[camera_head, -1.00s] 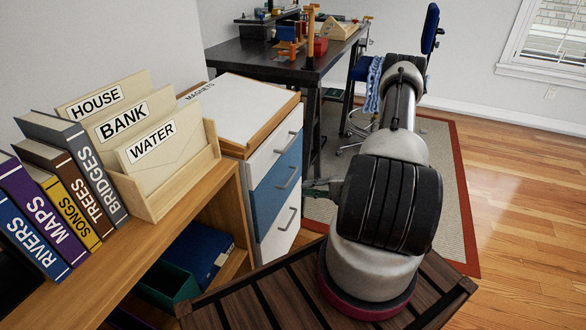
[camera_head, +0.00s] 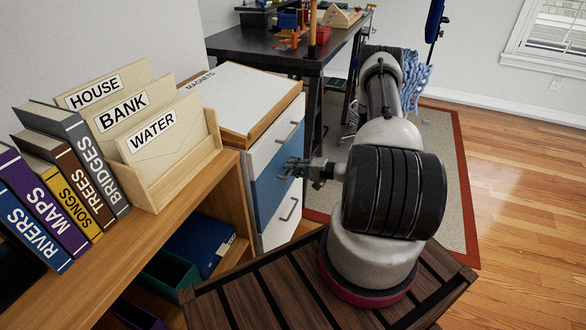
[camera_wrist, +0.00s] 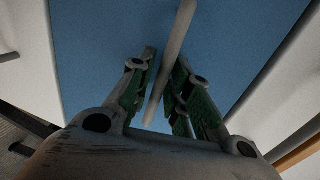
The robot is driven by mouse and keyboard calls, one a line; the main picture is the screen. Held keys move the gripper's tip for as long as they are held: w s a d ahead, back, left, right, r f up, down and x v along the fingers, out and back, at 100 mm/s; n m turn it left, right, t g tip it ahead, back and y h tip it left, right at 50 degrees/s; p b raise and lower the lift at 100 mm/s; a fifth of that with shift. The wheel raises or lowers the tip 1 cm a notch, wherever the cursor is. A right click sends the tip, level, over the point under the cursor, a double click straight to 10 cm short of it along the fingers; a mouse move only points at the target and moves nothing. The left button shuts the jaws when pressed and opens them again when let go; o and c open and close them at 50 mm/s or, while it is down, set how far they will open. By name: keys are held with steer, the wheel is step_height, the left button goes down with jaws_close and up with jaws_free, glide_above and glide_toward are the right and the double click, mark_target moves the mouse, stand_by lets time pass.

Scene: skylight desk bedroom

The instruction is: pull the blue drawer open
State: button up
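The blue drawer (camera_head: 267,196) is the middle front of a white cabinet, between two white drawers. Its front looks flush with theirs. In the wrist view its blue face (camera_wrist: 95,35) fills the middle. A pale bar handle (camera_wrist: 182,22) crosses that face and runs down between my fingers. My gripper (camera_head: 296,167) is at the drawer front in the head view and hides the handle there. In the wrist view my gripper (camera_wrist: 165,62) has its green-padded fingers apart, one on each side of the handle. A gap shows on the left; contact on the right is unclear.
A wooden shelf (camera_head: 190,189) with books and a card holder stands left of the cabinet. A dark desk (camera_head: 257,46) is behind it. The white lower drawer has its own handle (camera_head: 289,209). Open rug (camera_head: 448,165) and wood floor lie to the right.

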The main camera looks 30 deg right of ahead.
jaws_close()
steer(key=shift+s, duration=0.1)
steer(key=f+v, duration=0.2)
steer(key=v, duration=0.9)
steer(key=s+f+v, duration=0.1)
steer(key=f+v, duration=0.2)
steer(key=v, duration=0.9)
steer(key=d+f+v, duration=0.1)
steer(key=f+v, duration=0.1)
steer(key=v, duration=1)
steer(key=shift+s+f, duration=0.25)
steer(key=shift+f, duration=0.05)
jaws_free()
steer(key=shift+d, duration=0.1)
